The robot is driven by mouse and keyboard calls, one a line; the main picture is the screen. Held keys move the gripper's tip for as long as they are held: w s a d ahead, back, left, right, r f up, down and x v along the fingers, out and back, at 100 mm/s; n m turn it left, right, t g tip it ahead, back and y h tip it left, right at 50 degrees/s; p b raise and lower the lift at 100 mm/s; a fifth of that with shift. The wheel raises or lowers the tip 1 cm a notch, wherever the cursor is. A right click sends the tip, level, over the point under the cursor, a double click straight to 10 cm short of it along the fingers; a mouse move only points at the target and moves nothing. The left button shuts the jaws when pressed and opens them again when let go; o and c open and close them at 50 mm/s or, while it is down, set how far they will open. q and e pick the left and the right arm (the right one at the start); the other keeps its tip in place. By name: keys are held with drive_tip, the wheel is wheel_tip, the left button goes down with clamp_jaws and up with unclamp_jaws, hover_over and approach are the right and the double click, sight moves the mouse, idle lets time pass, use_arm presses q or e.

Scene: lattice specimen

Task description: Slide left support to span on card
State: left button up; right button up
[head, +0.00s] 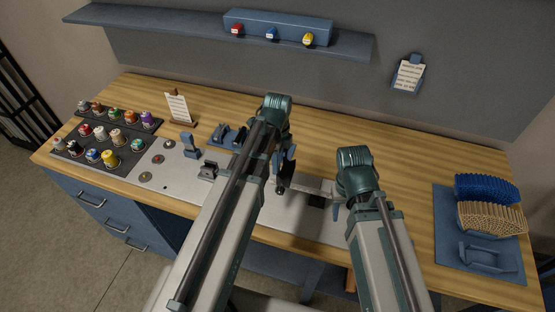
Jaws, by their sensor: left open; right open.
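The left support appears to be the small dark block (208,171) on the pale metal plate (180,182), just left of my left arm. A white card (177,107) with print stands in a small brown holder behind the plate. My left gripper (283,187) is open and points down over the plate, right of the dark block and apart from it. A light grey bar (316,186) lies beside it, with a dark block (316,201) at the bar. My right gripper (337,211) is open near the bar's right end, mostly hidden by its arm.
Trays of coloured jars (103,137) stand at the left end. A blue upright piece (190,145) and a blue rack (228,136) stand behind the plate. A blue mat (447,238) with blue and tan lattice blocks lies right. The wooden bench top (400,150) is clear behind my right arm.

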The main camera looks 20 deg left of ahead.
sight(283, 170)
use_arm(q)
drive_tip(key=shift+f+b, duration=0.95)
drive_tip(key=shift+f, duration=0.55)
use_arm(e)
wheel_tip(283, 170, down, 3)
drive_tip(key=shift+r, duration=0.1)
use_arm(q)
clamp_jaws()
